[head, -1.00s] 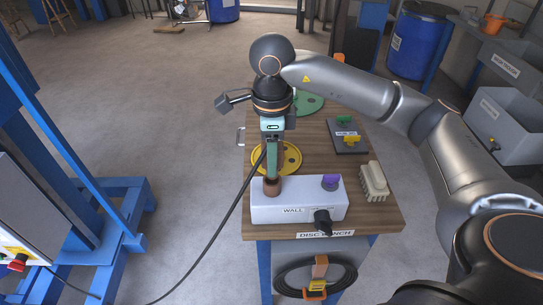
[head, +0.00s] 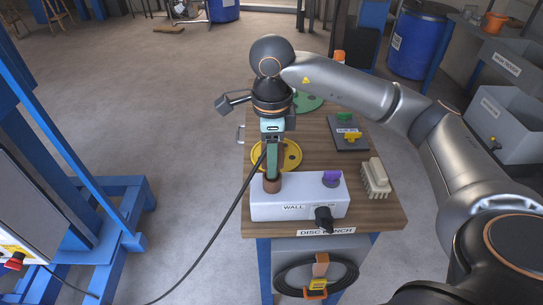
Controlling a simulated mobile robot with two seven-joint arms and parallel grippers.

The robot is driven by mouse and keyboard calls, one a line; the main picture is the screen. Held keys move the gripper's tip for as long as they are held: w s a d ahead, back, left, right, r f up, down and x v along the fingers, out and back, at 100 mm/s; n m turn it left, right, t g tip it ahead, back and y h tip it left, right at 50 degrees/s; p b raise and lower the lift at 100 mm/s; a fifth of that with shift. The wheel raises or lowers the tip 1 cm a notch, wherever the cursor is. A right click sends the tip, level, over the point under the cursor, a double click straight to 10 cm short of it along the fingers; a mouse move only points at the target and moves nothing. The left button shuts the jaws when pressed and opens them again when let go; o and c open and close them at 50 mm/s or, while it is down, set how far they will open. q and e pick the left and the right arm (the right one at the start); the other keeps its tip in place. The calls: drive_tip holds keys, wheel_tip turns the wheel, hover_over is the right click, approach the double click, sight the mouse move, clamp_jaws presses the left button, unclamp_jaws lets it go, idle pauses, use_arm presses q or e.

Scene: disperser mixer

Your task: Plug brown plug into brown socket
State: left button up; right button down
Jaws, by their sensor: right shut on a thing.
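My right gripper (head: 272,174) points down over the white box marked WALL (head: 285,207) on the bench. Its green-tinted fingers are shut on the brown plug (head: 272,185), at the left end of the box top. A dark cable runs from beside the fingers down to the floor at left. The plug and the brown socket overlap under the fingertips, so I cannot tell where one ends or how deep the plug sits. A purple socket (head: 331,178) is at the right end of the box top. My left gripper is not in view.
The wooden bench (head: 330,219) also holds a yellow disc (head: 291,155), a green disc (head: 309,103), a dark plate with green and yellow knobs (head: 347,135) and a pale brush (head: 375,178). A black knob (head: 323,217) sticks out of the box front. A blue frame (head: 110,200) stands left.

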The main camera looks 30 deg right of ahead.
drive_tip(key=shift+f+b, duration=1)
drive_tip(key=shift+f, duration=0.25)
drive_tip(key=shift+c, duration=1.8)
unclamp_jaws()
drive_tip(key=shift+r, duration=0.1)
wheel_tip(320, 180, up, 12)
drive_tip(key=shift+r+p, duration=0.25)
drive_tip(key=shift+p, duration=0.95)
drive_tip(key=shift+c, duration=0.4)
